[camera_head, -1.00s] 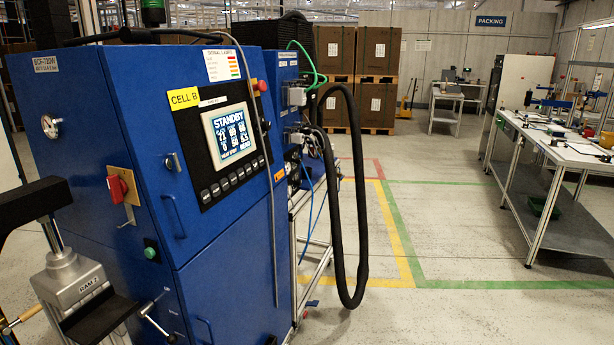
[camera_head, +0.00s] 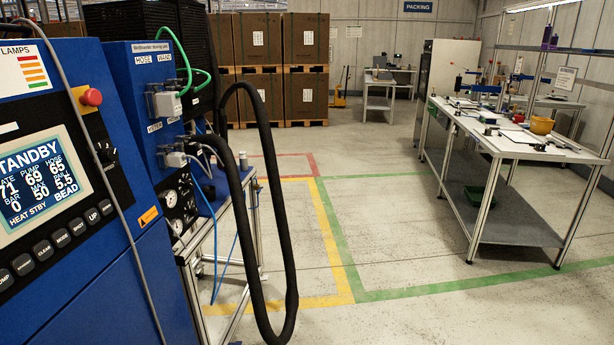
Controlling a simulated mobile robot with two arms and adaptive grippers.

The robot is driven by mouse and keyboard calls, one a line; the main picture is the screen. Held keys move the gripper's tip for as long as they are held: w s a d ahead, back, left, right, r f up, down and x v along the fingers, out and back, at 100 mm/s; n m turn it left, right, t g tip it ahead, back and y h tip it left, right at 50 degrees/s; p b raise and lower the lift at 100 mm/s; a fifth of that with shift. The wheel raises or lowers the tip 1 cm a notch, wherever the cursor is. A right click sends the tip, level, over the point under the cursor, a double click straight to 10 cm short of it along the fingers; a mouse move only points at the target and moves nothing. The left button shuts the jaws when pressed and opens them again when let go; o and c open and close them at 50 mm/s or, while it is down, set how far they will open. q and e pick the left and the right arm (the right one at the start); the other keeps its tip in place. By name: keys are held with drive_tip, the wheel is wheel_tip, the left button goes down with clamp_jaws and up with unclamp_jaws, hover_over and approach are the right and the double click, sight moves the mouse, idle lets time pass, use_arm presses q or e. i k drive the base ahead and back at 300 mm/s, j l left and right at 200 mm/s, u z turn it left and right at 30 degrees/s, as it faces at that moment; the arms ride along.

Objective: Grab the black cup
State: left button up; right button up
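I cannot make out a black cup in the head view. Neither of my grippers is in view.
A blue machine (camera_head: 100,270) with a STANDBY screen stands close on the left. A thick black hose (camera_head: 290,260) loops down beside its cart. Stacked brown boxes (camera_head: 257,95) stand at the back. Open floor (camera_head: 400,240) lies between machine and bench, with yellow, red and green lines.

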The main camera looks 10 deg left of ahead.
sight(209, 194)
drive_tip(key=i+l+u, duration=0.1)
drive_tip(key=i, duration=0.4)
drive_tip(key=i+l+u, duration=0.15)
drive_tip(key=i, duration=0.35)
drive_tip(key=i+l+u, duration=0.1)
drive_tip(key=i+l, duration=0.15)
drive_tip(key=i, duration=0.25)
drive_tip(key=i+l+u, duration=0.15)
drive_tip(key=i, duration=0.35)
drive_tip(key=l, duration=0.1)
